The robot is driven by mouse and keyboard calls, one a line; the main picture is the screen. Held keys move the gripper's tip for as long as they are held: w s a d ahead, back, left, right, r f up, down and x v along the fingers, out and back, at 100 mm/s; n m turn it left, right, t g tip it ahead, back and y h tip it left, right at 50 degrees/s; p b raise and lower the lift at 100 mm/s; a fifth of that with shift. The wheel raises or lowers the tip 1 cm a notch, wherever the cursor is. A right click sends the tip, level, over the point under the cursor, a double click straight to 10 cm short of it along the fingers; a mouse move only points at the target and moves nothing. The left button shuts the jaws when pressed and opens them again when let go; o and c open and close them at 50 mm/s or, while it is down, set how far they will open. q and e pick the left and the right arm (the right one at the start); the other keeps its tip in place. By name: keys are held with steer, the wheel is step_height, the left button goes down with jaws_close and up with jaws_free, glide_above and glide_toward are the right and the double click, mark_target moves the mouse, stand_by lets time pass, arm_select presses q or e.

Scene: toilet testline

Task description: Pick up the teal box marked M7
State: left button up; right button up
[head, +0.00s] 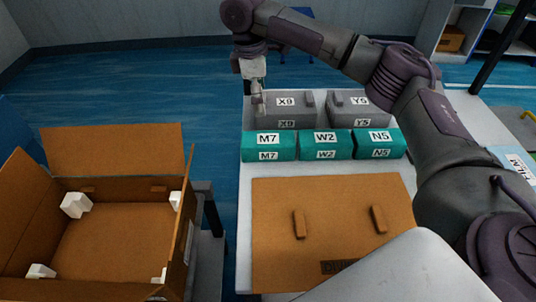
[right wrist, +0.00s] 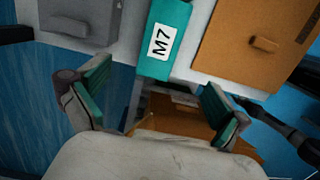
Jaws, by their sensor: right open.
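The teal box marked M7 (head: 248,149) stands at the left end of a row of teal boxes on the white table (head: 243,190). In the right wrist view the M7 box (right wrist: 152,68) lies ahead, between the lines of the two fingers, its white label facing me. My right gripper (head: 258,105) hangs above the table's left edge, behind the M7 box and by the grey X9 box. In the right wrist view my right gripper (right wrist: 158,106) is open and empty, its fingers wide apart and clear of the box. My left gripper is not in view.
The teal W2 box (head: 325,134) and N5 box (head: 396,144) stand right of M7. Grey boxes X9 (head: 289,98) and Y5 (head: 345,97) stand behind. A brown cardboard panel (head: 335,195) lies in front. An open carton (head: 110,240) with white corner blocks stands left, across a gap.

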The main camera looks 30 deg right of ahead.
mark_target(267, 138)
steer(key=f, duration=0.6)
steer(key=d+f, duration=0.1)
steer(key=f, duration=0.2)
steer(key=shift+s+f, duration=0.15)
steer(key=shift+s, duration=0.05)
steer(key=f, duration=0.5)
steer(key=shift+s+d, duration=0.35)
steer(key=shift+d, duration=0.05)
steer(key=c, duration=1.4)
